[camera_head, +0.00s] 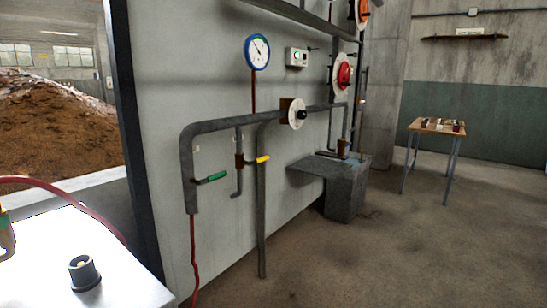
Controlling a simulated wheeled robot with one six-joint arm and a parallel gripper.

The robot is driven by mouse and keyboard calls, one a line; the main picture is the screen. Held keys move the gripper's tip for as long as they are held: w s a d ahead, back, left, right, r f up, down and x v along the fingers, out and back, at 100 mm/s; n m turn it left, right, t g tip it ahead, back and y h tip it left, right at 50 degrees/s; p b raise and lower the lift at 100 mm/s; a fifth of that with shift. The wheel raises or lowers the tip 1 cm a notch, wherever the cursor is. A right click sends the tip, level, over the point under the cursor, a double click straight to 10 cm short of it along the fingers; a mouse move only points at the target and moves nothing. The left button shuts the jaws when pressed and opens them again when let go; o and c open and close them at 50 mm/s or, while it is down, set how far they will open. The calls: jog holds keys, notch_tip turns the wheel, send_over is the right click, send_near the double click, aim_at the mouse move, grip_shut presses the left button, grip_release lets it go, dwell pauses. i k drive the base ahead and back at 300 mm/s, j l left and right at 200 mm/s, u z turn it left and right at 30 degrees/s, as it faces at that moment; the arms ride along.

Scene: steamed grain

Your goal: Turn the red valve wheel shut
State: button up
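A round red part (344,75) on a pale disc is mounted on the grey wall, right of centre. It may be the red valve wheel, but it is too small to make out spokes or how far it is turned. My gripper is not in view, and nothing is seen touching either part.
Grey pipes (225,123) run along the wall with green (217,176) and yellow (262,159) lever handles, a pale dial (297,113) and a blue-rimmed gauge (257,52). A grey ledge (317,165) juts out below. A small table (437,127) stands right. The floor (400,245) is clear.

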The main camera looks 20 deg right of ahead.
aim_at(344, 73)
jog(key=i+l+z, duration=0.15)
jog(key=i+l, duration=0.25)
jog(key=i, duration=0.35)
jog(key=i+l+z, duration=0.1)
jog(key=i+l, duration=0.25)
jog(key=i, duration=0.4)
jog(key=i+l+z, duration=0.15)
jog(key=i, duration=0.65)
jog(key=i+l+z, duration=0.1)
jog(key=i+l, duration=0.15)
jog(key=i, duration=0.55)
jog(key=i+l+z, duration=0.15)
jog(key=i, duration=0.6)
